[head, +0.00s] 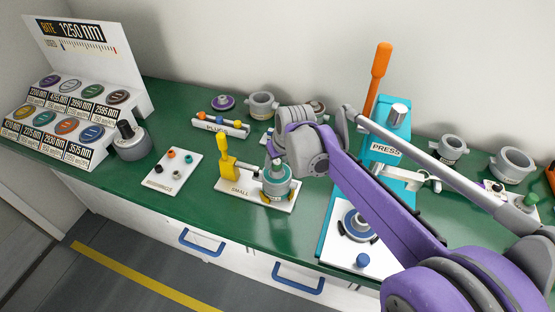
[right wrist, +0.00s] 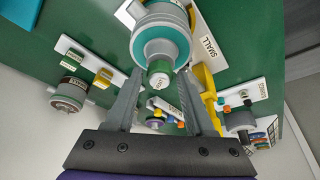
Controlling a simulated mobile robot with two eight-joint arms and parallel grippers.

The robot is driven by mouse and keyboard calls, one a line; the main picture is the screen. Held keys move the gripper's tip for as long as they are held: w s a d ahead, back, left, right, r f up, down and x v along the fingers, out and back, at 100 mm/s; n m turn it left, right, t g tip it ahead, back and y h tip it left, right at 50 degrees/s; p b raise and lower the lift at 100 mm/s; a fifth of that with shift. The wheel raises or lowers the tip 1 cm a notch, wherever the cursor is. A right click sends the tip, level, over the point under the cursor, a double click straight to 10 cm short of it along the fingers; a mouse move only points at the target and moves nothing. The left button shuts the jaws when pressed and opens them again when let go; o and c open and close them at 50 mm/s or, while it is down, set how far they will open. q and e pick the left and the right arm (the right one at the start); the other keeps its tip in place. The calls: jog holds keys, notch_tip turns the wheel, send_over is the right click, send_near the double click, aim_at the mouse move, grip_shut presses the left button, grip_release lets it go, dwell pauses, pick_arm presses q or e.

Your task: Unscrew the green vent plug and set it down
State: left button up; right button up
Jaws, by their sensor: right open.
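The green vent plug (right wrist: 159,76) sticks out of the end of a grey and teal cylinder (right wrist: 161,40), seated as far as the right wrist view shows. In the head view this cylinder (head: 278,183) stands upright in the white fixture marked SMALL (head: 240,189); its plug is hard to make out there. My right gripper (right wrist: 159,78) is open, its fingers on either side of the plug with gaps visible. In the head view it (head: 273,153) is just above the cylinder, partly hidden by my purple arm. My left gripper is not in view.
A yellow lever clamp (head: 227,162) stands left of the cylinder. The teal press (head: 388,130) stands to the right, partly behind my arm. Green counter is bare around the SMALL fixture's front.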

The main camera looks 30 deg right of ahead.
jog(key=c, duration=0.7)
jog(key=n+y, duration=0.1)
jog(key=n, duration=0.1)
jog(key=n+y, duration=0.1)
jog(key=n, duration=0.2)
jog(key=shift+w+d, duration=0.1)
jog(key=shift+d, duration=0.1)
jog(key=shift+c, duration=0.2)
jog(key=n+g+y, duration=0.1)
jog(key=n, duration=0.2)
jog(key=n+g+y, duration=0.1)
jog(key=n, duration=0.3)
jog(key=o, duration=0.7)
jog(key=shift+o, duration=0.2)
jog(key=m, duration=0.3)
jog(key=m+t+h, duration=0.1)
jog(key=m, duration=0.1)
jog(key=shift+a+m+t+h, duration=0.15)
jog(key=shift+m+t+h, duration=0.15)
jog(key=shift+m, duration=0.1)
jog(key=m+h, duration=0.2)
jog(key=m, duration=0.4)
